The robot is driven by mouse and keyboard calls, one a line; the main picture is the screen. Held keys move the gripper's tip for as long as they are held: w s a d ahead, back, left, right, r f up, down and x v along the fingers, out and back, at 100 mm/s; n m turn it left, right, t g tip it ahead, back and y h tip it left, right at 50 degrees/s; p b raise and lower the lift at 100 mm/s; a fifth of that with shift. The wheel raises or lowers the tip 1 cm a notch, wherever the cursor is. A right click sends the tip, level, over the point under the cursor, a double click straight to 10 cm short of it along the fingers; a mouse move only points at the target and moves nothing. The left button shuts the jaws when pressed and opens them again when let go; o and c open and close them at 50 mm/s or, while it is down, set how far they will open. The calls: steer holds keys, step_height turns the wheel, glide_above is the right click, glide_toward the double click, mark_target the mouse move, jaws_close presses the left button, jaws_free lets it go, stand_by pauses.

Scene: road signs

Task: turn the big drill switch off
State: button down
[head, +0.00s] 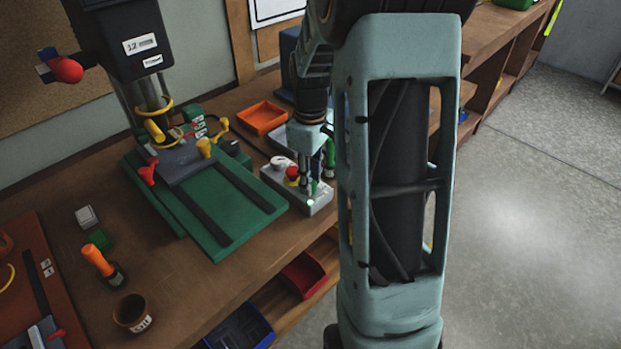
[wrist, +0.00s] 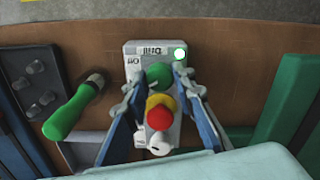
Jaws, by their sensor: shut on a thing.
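The switch box (head: 318,207) is a pale grey box on the bench beside the green drill base, and it also shows in the wrist view (wrist: 132,48). In the wrist view a round green knob (wrist: 158,74) sits near its labelled end, and a small lamp (wrist: 180,54) glows beside it. A red button on a yellow collar (wrist: 160,112) and a white knob (wrist: 160,144) follow in line. My gripper (wrist: 155,78) points down with its fingers shut on the sides of the green knob. In the head view my gripper (head: 311,181) partly hides the knob. The big drill (head: 130,45) stands at left.
A green-handled tool (wrist: 70,112) lies close beside the box. An orange tray (head: 262,117) is behind it. The floor at right is clear.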

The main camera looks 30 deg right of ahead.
steer(key=shift+m, duration=0.4)
steer(key=m, duration=1.1)
stand_by(0.5)
steer(key=c, duration=1.6)
jaws_free()
step_height(320, 180, up, 12)
